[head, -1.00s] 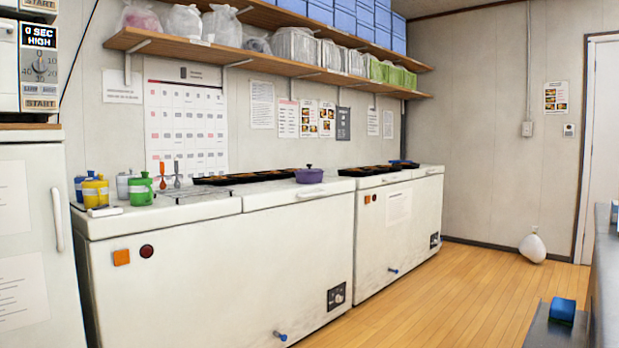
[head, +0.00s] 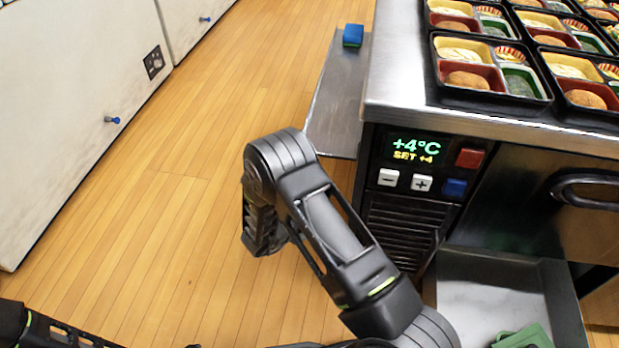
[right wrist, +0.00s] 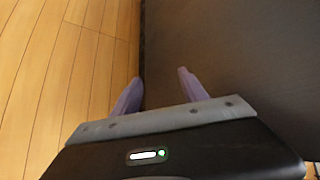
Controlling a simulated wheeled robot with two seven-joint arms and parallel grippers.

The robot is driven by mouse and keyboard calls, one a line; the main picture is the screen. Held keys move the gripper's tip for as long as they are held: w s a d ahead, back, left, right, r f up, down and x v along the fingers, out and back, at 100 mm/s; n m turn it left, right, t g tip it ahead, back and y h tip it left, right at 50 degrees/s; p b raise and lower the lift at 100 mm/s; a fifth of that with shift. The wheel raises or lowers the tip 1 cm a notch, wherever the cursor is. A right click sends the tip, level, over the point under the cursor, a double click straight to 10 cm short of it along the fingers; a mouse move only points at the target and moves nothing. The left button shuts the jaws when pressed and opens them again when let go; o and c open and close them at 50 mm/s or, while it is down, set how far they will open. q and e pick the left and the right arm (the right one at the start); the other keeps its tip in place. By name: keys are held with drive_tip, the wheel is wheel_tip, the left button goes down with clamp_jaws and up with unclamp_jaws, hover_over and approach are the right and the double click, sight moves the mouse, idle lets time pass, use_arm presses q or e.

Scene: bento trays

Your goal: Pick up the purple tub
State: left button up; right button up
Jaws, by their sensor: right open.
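No purple tub shows in either current view. My right gripper (right wrist: 158,84) is open and empty in the right wrist view, its two purplish fingers spread apart beside the edge of a dark grey surface (right wrist: 235,55). In the head view my right arm reaches up from the bottom and bends over the floor, and its gripper cannot be made out there. A piece of my other arm shows at the bottom left corner, without its gripper.
A steel counter (head: 400,88) holds several filled bento trays (head: 443,83). A blue block (head: 353,36) sits on a low grey shelf (head: 335,105). A green item (head: 523,337) lies in a lower metal tray (head: 490,290). White freezers (head: 70,110) stand left; the wooden floor between is clear.

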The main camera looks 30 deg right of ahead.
use_arm(q)
wheel_tip(320, 180, up, 27)
drive_tip(key=s+d+p, duration=0.1)
drive_tip(key=s+p, duration=0.1)
drive_tip(key=p, duration=2.1)
drive_tip(key=shift+s+d+g, duration=0.15)
drive_tip(key=shift+s+g, duration=0.1)
drive_tip(key=shift+g, duration=0.05)
use_arm(e)
drive_tip(key=s+a+r+m+g+y, duration=0.1)
drive_tip(key=s+a+r+m+y, duration=0.6)
drive_tip(key=s+a+r+m, duration=0.4)
drive_tip(key=s+a+r+m+g+y, duration=0.1)
drive_tip(key=s+a+r+m+y, duration=0.6)
drive_tip(key=m, duration=1.6)
drive_tip(key=s+a+r, duration=0.5)
drive_tip(key=a, duration=0.3)
drive_tip(key=shift+s+a+g+y, duration=0.15)
drive_tip(key=shift+a+g+y, duration=0.25)
use_arm(q)
drive_tip(key=shift+r, duration=0.1)
use_arm(e)
drive_tip(key=shift+c, duration=0.4)
